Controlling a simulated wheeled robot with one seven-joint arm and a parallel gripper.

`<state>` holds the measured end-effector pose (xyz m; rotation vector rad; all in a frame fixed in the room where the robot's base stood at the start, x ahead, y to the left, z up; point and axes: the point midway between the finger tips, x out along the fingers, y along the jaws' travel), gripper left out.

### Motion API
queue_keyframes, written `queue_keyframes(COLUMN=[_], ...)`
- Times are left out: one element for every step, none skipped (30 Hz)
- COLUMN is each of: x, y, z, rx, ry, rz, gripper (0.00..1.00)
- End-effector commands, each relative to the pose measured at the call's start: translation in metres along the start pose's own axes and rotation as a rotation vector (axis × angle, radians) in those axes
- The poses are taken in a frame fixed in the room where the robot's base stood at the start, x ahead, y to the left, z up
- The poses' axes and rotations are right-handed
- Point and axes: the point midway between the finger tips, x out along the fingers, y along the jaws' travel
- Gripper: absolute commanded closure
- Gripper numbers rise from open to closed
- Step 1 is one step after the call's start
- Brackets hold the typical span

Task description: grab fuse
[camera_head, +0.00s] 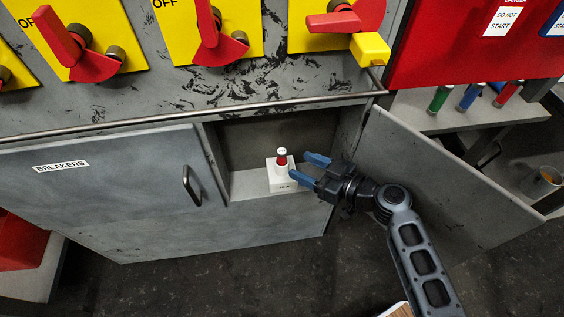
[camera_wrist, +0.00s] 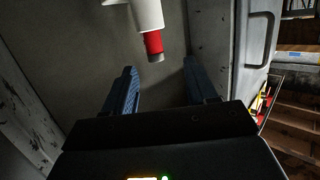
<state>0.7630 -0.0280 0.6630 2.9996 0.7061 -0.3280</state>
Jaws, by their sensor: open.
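The fuse (camera_head: 282,157) is a small upright piece with a red body and a pale cap. It stands in a white holder block (camera_head: 281,181) inside the open cabinet compartment. In the wrist view the red fuse (camera_wrist: 153,42) shows ahead of the fingers and between them, with the white holder (camera_wrist: 146,13) beyond it at the top edge. My gripper (camera_head: 305,170) has blue fingers and is open and empty. It is just right of the fuse at the compartment opening. In the wrist view both fingers are apart and neither appears to touch the fuse.
The compartment's open door (camera_head: 440,180) stands to the right of my arm. A closed door marked BREAKERS (camera_head: 100,190) is to the left. A metal rail (camera_head: 190,118) runs above the opening. Red, blue and green cylinders sit on a shelf at right.

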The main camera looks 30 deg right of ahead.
Motion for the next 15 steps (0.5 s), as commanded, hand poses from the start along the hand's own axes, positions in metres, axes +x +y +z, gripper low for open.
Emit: queue_keyframes(x=[0.004, 0.006, 0.010, 0.013, 0.016, 0.020, 0.024, 0.026, 0.030, 0.033, 0.036, 0.040, 0.044, 0.049, 0.054], y=[0.003, 0.003, 0.004, 0.004, 0.004, 0.004, 0.004, 0.004, 0.004, 0.004, 0.004, 0.005, 0.005, 0.006, 0.007], z=[-0.002, -0.003, -0.005, -0.006, -0.006, -0.006, -0.006, -0.006, -0.007, -0.007, -0.008, -0.009, -0.010, -0.012, -0.012], rx=[-0.005, -0.007, -0.008, -0.009, -0.009, -0.009, -0.009, -0.010, -0.010, -0.010, -0.010, -0.009, -0.009, -0.010, -0.009], ry=[0.010, 0.014, 0.018, 0.020, 0.020, 0.019, 0.019, 0.018, 0.018, 0.018, 0.018, 0.017, 0.018, 0.018, 0.017], rz=[-0.006, -0.008, -0.010, -0.011, -0.010, -0.010, -0.010, -0.011, -0.011, -0.011, -0.010, -0.010, -0.010, -0.010, -0.010], gripper=[0.43, 0.43, 0.43, 0.43, 0.43, 0.43, 0.43, 0.43, 0.43, 0.43, 0.43, 0.43, 0.43, 0.43, 0.43])
